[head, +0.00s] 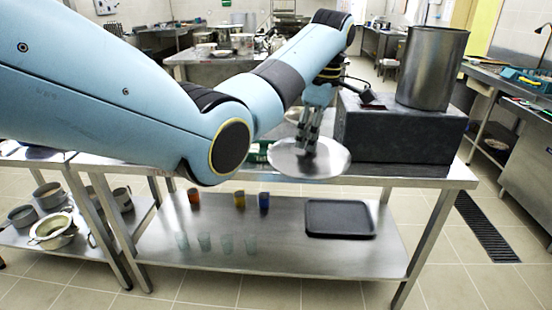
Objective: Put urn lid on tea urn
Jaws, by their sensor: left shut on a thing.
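The urn lid (287,164) is a round, shiny metal disc. My left gripper (309,143) is shut on the lid from above and holds it over the front part of the steel table, just left of the dark block. The lid's knob is hidden by the fingers. The tea urn (431,68) is a tall grey metal cylinder. It stands upright on the dark block (399,139) at the table's right end, and its top has no lid on it. The lid is lower than the urn's rim and to its left. My right gripper does not show.
The steel table (449,174) has a lower shelf with coloured cups, clear glasses and a black tray (340,219). A green item (260,152) sits behind the lid. Pots (51,229) stand on a shelf at left. Another counter lies at right.

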